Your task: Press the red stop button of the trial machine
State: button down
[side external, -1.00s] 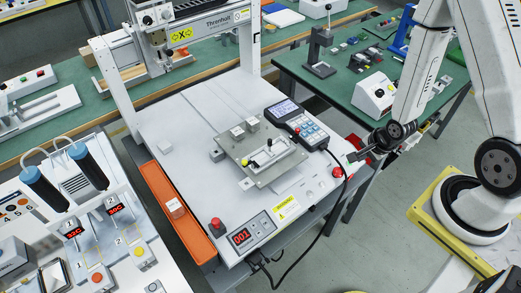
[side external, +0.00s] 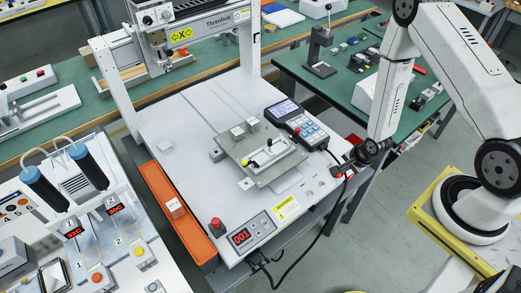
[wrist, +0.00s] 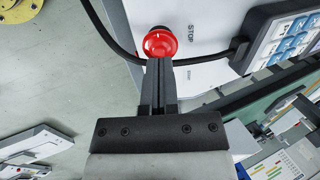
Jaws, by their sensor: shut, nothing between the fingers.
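The trial machine (side external: 185,120) is a white bench unit with a gantry. Its red stop button (wrist: 160,42) is a round domed cap beside the printed word STOP in the wrist view. In the side view it sits at the machine's right front corner, mostly hidden behind my gripper (side external: 338,168). My gripper (wrist: 159,62) is shut and empty. In the wrist view its fingertips meet the lower edge of the red cap; I cannot tell whether they touch it or hover over it.
A black cable (wrist: 107,38) curves right beside the button to the pendant (side external: 298,127). Another red button (side external: 216,224) stands at the machine's front left corner near the display (side external: 242,236). A fixture plate (side external: 262,155) lies on the bed. A green table (side external: 425,118) is behind.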

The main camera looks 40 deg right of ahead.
jog(key=shift+w+f, duration=0.25)
jog(key=shift+f, duration=0.45)
jog(key=shift+x, duration=0.95)
jog(key=shift+s+r, duration=0.1)
jog(key=v, duration=1.4)
jog(key=shift+r, duration=0.15)
